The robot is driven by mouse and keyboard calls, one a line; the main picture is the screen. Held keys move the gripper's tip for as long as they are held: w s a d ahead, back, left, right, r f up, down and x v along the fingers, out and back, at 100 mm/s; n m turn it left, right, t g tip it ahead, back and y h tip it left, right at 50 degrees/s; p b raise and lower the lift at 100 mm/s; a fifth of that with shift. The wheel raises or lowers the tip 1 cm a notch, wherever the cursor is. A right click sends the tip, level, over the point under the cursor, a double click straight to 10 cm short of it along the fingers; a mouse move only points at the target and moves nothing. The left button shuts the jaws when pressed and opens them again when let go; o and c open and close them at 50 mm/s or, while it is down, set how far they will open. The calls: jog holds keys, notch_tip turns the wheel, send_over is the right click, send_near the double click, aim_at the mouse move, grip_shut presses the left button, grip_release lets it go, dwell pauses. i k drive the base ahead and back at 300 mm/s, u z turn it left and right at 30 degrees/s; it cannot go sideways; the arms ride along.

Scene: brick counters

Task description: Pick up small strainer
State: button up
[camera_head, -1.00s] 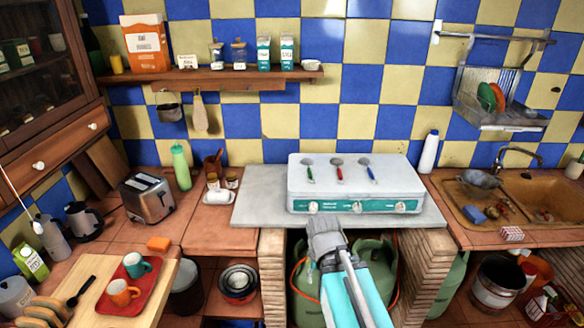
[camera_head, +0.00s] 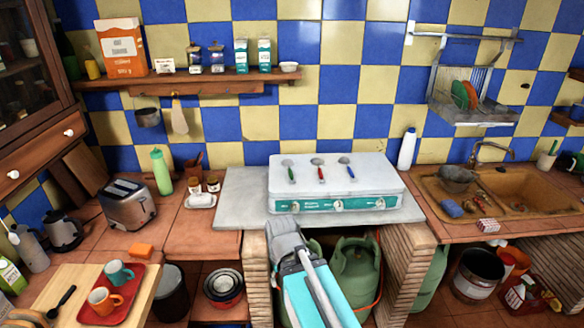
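Three small utensils with round grey heads lie in a row on the white stove top (camera_head: 390,185): one with a green handle (camera_head: 290,174), one with a red handle (camera_head: 320,174) and one with a blue handle (camera_head: 349,170). They look like small strainers, but are too small to be sure. A grey bowl-shaped thing, perhaps a strainer (camera_head: 457,178), sits at the sink. My gripper (camera_head: 284,232) is in front of the counter edge, below and nearer than the stove, touching none of these. Its fingers are too small and foreshortened to tell open from shut.
The stove stands on a grey slab (camera_head: 236,205) with a gas bottle (camera_head: 353,268) beneath. A toaster (camera_head: 128,205) and green bottle (camera_head: 161,170) stand left. A white bottle (camera_head: 407,149) stands right of the stove. A shelf (camera_head: 200,78) hangs above.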

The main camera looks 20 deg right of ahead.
aim_at(287, 162)
jog(key=u, duration=0.1)
jog(key=i, duration=1)
jog(key=z, duration=0.05)
